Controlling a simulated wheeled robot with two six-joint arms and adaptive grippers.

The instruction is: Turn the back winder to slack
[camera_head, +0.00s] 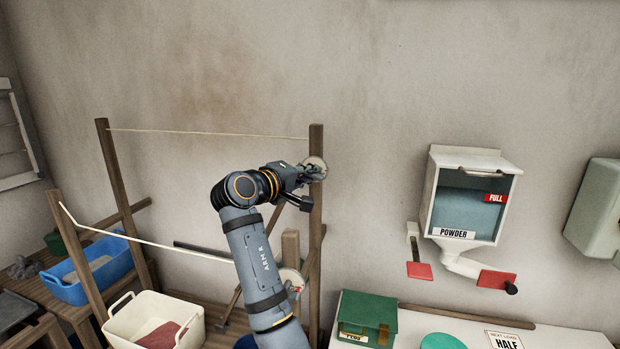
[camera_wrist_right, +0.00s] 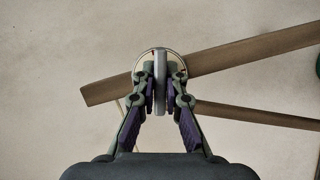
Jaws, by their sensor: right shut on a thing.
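The back winder (camera_head: 316,166) is a pale disc on the tall back wooden post (camera_head: 316,230). My right gripper (camera_head: 308,172) reaches it from the left and covers part of it. In the right wrist view the winder (camera_wrist_right: 160,80) has an upright grey bar across it, and my right gripper (camera_wrist_right: 160,100) is shut on that bar. The back line (camera_head: 210,134) runs from the back left post to the winder's post and looks nearly straight. The front winder (camera_head: 291,281) is partly behind my right arm. My left gripper is in neither view.
A cream basket (camera_head: 150,308) with red cloth and a blue tub (camera_head: 95,275) stand at the left. The front line (camera_head: 140,240) hangs above them.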

